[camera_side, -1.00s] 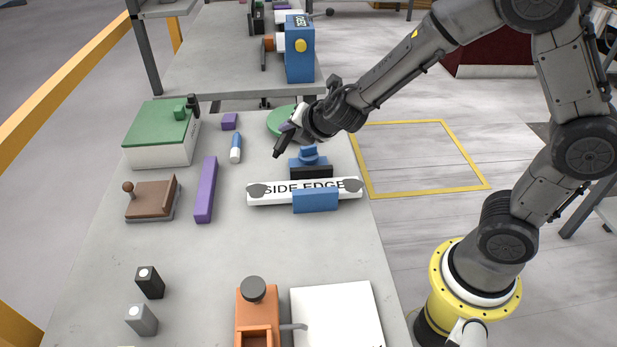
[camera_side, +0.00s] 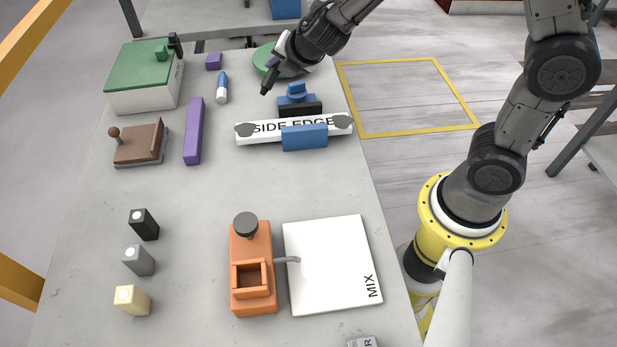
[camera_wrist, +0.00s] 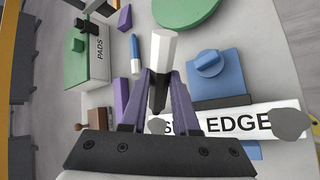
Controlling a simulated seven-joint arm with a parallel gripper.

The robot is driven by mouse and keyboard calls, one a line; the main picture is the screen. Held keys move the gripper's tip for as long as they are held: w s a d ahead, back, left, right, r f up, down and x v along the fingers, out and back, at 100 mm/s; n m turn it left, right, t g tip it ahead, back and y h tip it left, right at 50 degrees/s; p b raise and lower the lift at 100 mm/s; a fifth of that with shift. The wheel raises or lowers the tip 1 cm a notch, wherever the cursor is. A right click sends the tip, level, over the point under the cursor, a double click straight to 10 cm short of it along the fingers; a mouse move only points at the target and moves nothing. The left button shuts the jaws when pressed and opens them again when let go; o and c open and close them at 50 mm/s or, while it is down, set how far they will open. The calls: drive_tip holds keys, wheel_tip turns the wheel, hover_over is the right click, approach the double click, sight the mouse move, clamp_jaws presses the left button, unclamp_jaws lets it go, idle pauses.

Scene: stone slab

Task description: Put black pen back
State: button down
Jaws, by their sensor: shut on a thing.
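The black pen (camera_wrist: 162,62) is held between the purple fingers of my gripper (camera_wrist: 155,95) in the wrist view. It has a white faceted body and a black end. In the side view the black end of the pen (camera_side: 268,82) points down toward the slab, just left of a blue knobbed block (camera_side: 296,90). My gripper (camera_side: 277,66) is shut on the pen, in front of a green disc (camera_side: 262,58). Whether the pen touches the slab cannot be told. A blue-and-white pen (camera_side: 222,88) lies to the left; it also shows in the wrist view (camera_wrist: 135,52).
A green-lidded box marked PADS (camera_side: 145,95), a purple bar (camera_side: 194,132) and a brown stamp-like block (camera_side: 140,142) stand left. A white SIDE EDGE bar (camera_side: 262,134) lies in front. An orange holder (camera_side: 254,302) and white MIX board (camera_side: 325,260) are nearer. The middle slab is clear.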

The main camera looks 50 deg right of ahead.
drive_tip(key=s+d+m+g+h, duration=0.1)
drive_tip(key=s+d+m+g, duration=0.3)
drive_tip(key=s+m+g, duration=1.35)
drive_tip(key=s+a+r+m+t+y, duration=0.1)
drive_tip(key=s+a+m+t+y, duration=0.3)
drive_tip(key=s+a+m+t, duration=0.4)
drive_tip(key=s+a+m, duration=0.4)
drive_tip(key=s+m, duration=0.2)
drive_tip(key=shift+s+a+r+t, duration=0.25)
drive_tip(key=shift+a+r+t, duration=0.05)
drive_tip(key=shift+t, duration=0.05)
